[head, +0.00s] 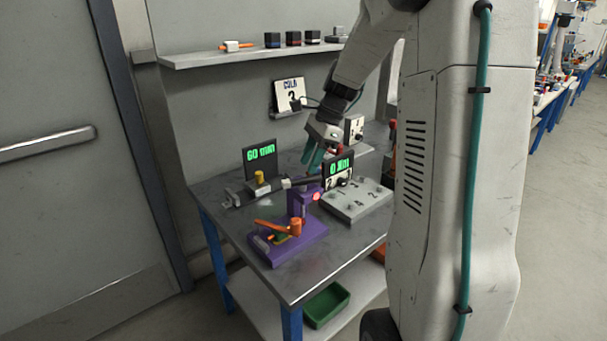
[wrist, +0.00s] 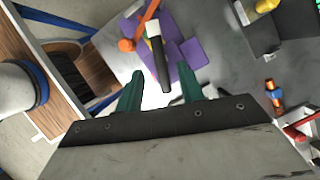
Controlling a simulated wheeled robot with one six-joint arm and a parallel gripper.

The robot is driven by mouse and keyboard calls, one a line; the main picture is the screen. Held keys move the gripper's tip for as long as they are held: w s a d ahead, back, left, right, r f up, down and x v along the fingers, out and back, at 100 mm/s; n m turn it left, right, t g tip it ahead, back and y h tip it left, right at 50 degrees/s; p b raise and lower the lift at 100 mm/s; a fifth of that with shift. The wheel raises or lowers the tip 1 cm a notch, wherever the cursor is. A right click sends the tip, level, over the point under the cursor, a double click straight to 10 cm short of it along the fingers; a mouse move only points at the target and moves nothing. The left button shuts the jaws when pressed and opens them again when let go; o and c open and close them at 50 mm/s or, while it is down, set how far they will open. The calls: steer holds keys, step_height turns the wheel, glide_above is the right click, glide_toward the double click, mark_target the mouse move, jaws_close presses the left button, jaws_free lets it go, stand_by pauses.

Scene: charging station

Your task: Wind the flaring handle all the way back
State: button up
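The flaring handle appears to be the orange lever (head: 270,223) with an orange knob (head: 295,228), on a purple base (head: 262,252) at the table's front. In the wrist view the orange lever (wrist: 148,15) and knob (wrist: 127,45) show at the top, beyond my fingertips. My gripper (head: 313,158) is above and behind the purple base in the head view, pointing down. Its teal fingers are apart with nothing between their tips in the wrist view (wrist: 162,88). A dark bar (wrist: 163,75) with a pale end lies below the fingers and hides part of the purple base.
A "60 mm" display (head: 260,153) and a vise-like grey device (head: 250,191) stand at left. A "0 Nm" display (head: 338,169) and a grey numbered plate (head: 358,200) are at right. A green bin (head: 326,305) sits on the lower shelf. The front-left tabletop is clear.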

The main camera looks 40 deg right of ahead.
mark_target(302, 178)
steer(key=shift+x, duration=2.15)
jaws_close()
steer(key=shift+a, duration=0.1)
